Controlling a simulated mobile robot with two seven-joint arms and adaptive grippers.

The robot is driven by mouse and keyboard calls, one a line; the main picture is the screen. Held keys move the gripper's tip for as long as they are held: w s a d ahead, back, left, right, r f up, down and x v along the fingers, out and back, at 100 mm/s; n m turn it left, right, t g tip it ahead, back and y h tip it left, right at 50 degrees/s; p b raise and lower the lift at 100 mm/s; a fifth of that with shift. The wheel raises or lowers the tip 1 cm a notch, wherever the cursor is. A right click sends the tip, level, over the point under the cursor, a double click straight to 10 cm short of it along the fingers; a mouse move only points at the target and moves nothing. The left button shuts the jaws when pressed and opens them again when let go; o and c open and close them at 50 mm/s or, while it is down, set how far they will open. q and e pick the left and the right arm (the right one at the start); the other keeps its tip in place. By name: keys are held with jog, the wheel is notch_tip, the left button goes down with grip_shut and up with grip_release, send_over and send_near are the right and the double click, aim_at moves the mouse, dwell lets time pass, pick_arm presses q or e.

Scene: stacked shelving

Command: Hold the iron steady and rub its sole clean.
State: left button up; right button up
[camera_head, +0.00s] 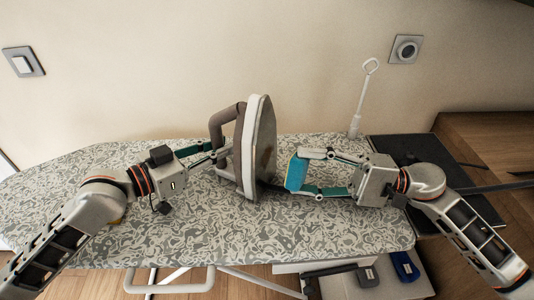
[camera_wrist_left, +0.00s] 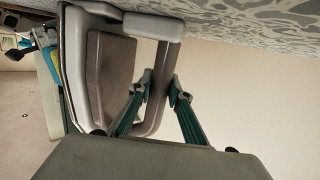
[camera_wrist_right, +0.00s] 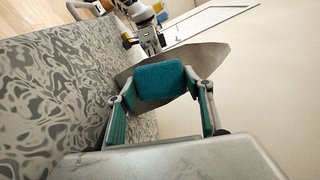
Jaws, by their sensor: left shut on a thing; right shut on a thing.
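The iron (camera_head: 246,150) stands upright on its heel on the patterned ironing board (camera_head: 310,225), its metal sole facing right. My left gripper (camera_head: 216,156) is at its handle side; in the left wrist view the fingers (camera_wrist_left: 160,98) close on the grey handle (camera_wrist_left: 157,90). My right gripper (camera_head: 306,172) is shut on a blue-teal sponge (camera_head: 296,172), a short gap right of the sole in the head view. In the right wrist view the sponge (camera_wrist_right: 160,80) is between the fingers, in front of the sole (camera_wrist_right: 207,56); whether they touch cannot be told there.
A white cord holder (camera_head: 359,105) rises at the board's back right. A dark panel (camera_head: 425,150) lies beyond the board's right end. A wall socket (camera_head: 405,49) and a switch (camera_head: 23,62) are on the wall. The board's front middle is clear.

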jog(key=shift+w+a, duration=0.1)
dwell(0.6)
jog(key=shift+w+a, duration=0.3)
jog(key=shift+a, duration=0.25)
jog(key=shift+w+a, duration=0.4)
jog(key=shift+a, duration=0.25)
jog(key=shift+a, duration=0.15)
jog(key=shift+w+a, duration=0.35)
jog(key=shift+a, duration=0.15)
jog(key=shift+w+a, duration=0.15)
jog(key=shift+a, duration=0.1)
dwell(1.5)
jog(key=shift+w+d, duration=0.1)
jog(key=shift+w, duration=0.05)
